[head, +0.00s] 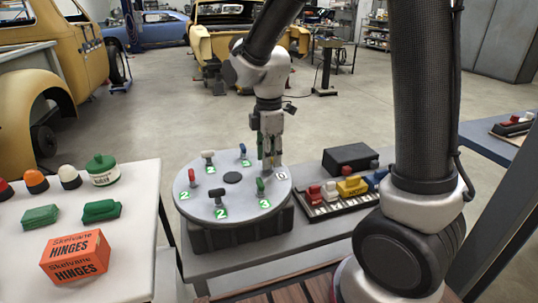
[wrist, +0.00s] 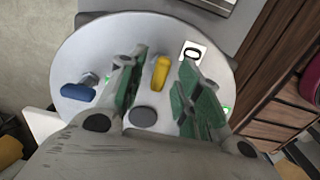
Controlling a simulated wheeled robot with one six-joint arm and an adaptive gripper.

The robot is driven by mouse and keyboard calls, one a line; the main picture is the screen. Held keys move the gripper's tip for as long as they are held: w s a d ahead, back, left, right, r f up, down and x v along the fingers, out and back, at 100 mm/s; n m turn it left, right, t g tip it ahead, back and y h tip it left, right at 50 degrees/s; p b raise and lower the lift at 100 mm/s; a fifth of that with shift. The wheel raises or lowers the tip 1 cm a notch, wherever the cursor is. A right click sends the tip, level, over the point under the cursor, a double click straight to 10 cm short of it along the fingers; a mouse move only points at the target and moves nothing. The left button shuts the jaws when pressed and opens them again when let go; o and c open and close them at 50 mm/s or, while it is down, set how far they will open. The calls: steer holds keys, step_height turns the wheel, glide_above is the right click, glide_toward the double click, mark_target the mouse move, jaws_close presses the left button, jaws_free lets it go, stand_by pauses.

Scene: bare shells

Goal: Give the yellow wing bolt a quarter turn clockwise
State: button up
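The yellow wing bolt (wrist: 160,72) stands on the round grey disc (wrist: 105,40), beside a white label marked 0 (wrist: 193,52). Its wing runs nearly up and down in the wrist view. My gripper (wrist: 163,65) is open, with one green-padded finger on each side of the wing and gaps visible between. In the head view my gripper (head: 271,160) points down at the far right of the disc (head: 235,200) and hides the yellow bolt. Whether the fingertips touch the disc I cannot tell.
Other wing bolts on the disc are red (head: 192,177), white (head: 208,156), blue (head: 243,150), green (head: 260,186) and black (head: 218,196), with green number labels. A tray of colored parts (head: 340,200) lies to the right. A white table (head: 130,240) with boxes stands left.

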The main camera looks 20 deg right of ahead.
jaws_close()
steer(key=shift+m, duration=0.4)
steer(key=m, duration=0.6)
steer(key=shift+m, duration=0.4)
steer(key=m, duration=1)
steer(key=shift+m, duration=0.3)
